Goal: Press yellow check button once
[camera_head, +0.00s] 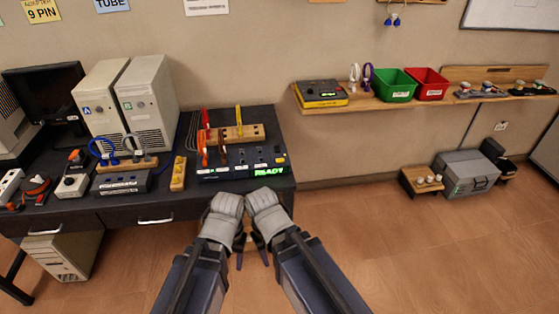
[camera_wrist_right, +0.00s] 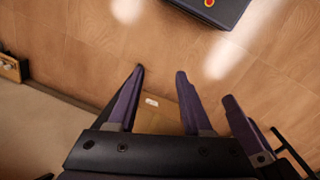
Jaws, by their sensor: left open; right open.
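A small yellow button (camera_head: 281,160) shows at the right end of a dark control panel (camera_head: 208,179) on the desk. The panel has a lit green READY display (camera_head: 269,171) just below the button. My left gripper (camera_head: 240,259) hangs in front of the desk edge, fingers pointing down, below and apart from the panel. My right gripper (camera_head: 265,257) is close beside it, its fingers mostly hidden behind the wrist. In the right wrist view my right gripper (camera_wrist_right: 161,77) is open and empty over the wooden floor. Neither gripper touches the button.
A wooden block (camera_head: 248,132) with colored tools stands behind the panel. A yellow block (camera_head: 178,174) lies to its left. Two computer towers (camera_head: 148,98) stand at the back left. A wall shelf (camera_head: 385,104) with bins is at right.

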